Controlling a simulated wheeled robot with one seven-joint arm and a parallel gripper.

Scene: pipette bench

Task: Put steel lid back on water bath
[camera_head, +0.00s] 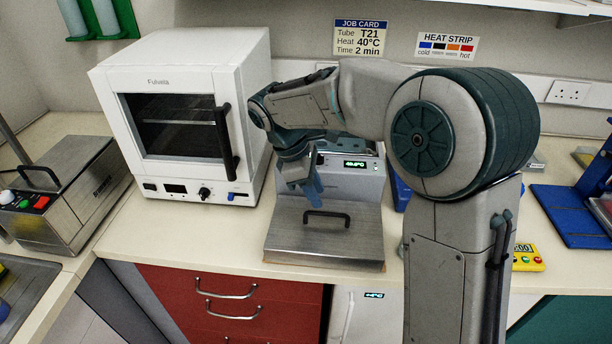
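The steel lid (345,242) is a flat brushed plate with a black bar handle (326,214). It lies level near the bench's front edge, in front of a grey unit with a green-lit display (355,164), which looks like the water bath (368,188). I cannot tell whether the lid rests on the bench or on part of that unit. My gripper (313,188) points down, with blue fingertips just above and behind the handle, apart from it as far as I see. The fingers overlap, so their opening is unclear. My arm hides part of the unit.
A white oven (185,60) with a dark window stands left of the unit. A steel box (75,195) with a black handle and coloured buttons is at far left. A yellow timer (527,258) and a blue stand (570,215) are at right. Red drawers (235,305) are below.

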